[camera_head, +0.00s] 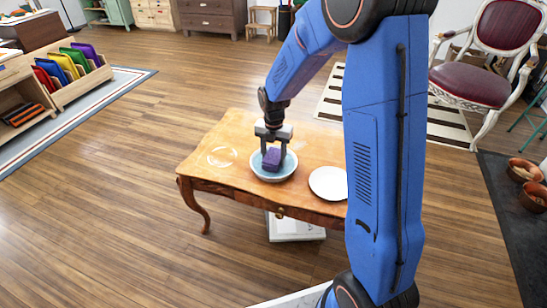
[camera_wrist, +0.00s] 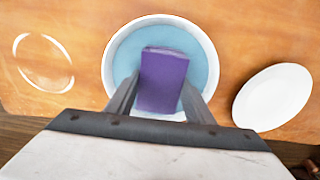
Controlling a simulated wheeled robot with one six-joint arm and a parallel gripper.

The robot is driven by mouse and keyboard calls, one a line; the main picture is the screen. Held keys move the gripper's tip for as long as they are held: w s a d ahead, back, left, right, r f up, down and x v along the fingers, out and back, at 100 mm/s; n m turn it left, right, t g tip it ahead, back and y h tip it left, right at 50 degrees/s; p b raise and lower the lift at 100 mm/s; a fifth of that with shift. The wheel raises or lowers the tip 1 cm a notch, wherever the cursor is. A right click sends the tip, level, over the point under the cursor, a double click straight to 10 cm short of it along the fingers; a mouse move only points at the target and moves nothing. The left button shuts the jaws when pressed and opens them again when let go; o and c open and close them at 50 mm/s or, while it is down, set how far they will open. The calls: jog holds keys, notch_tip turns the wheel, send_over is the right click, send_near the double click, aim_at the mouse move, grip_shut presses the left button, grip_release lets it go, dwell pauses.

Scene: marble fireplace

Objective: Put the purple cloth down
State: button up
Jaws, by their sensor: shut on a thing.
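The purple cloth (camera_head: 271,158) is a small folded block. In the wrist view the cloth (camera_wrist: 162,82) sits between the two fingers, over the inside of a round bowl. My gripper (camera_head: 270,150) is shut on the cloth, pointing down at the bowl. The bowl (camera_head: 288,174) is pale outside and light blue inside, and stands on the wooden table (camera_head: 225,138). In the wrist view the bowl's rim (camera_wrist: 112,62) surrounds the cloth. I cannot tell whether the cloth touches the bowl's bottom.
A white plate (camera_head: 328,183) lies right of the bowl. A clear round glass dish (camera_head: 221,157) lies to its left. A white box-like thing (camera_head: 294,229) is under the table. A red-seated chair (camera_head: 475,80) stands at the back right. Bare table lies around the dishes.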

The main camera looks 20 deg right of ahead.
aim_at(274, 155)
jog(key=shift+f, duration=0.15)
jog(key=o, duration=0.9)
notch_tip(274, 155, up, 11)
jog(key=s+d+r+m+t, duration=0.1)
jog(key=s+d+r+m, duration=0.2)
jog(key=s+r+m, duration=0.45)
jog(key=s+d+r+m+t, duration=0.1)
jog(key=s+m, duration=0.6)
jog(key=s, duration=0.1)
jog(key=s+d+r+m+t, duration=0.1)
jog(key=s+r+m, duration=0.1)
jog(key=s+m, duration=0.5)
jog(key=s+d+r+m+t, duration=0.1)
jog(key=s+d+m+t, duration=0.1)
jog(key=s+m, duration=0.5)
jog(key=shift+s+r, duration=0.2)
jog(key=shift+s, duration=1.85)
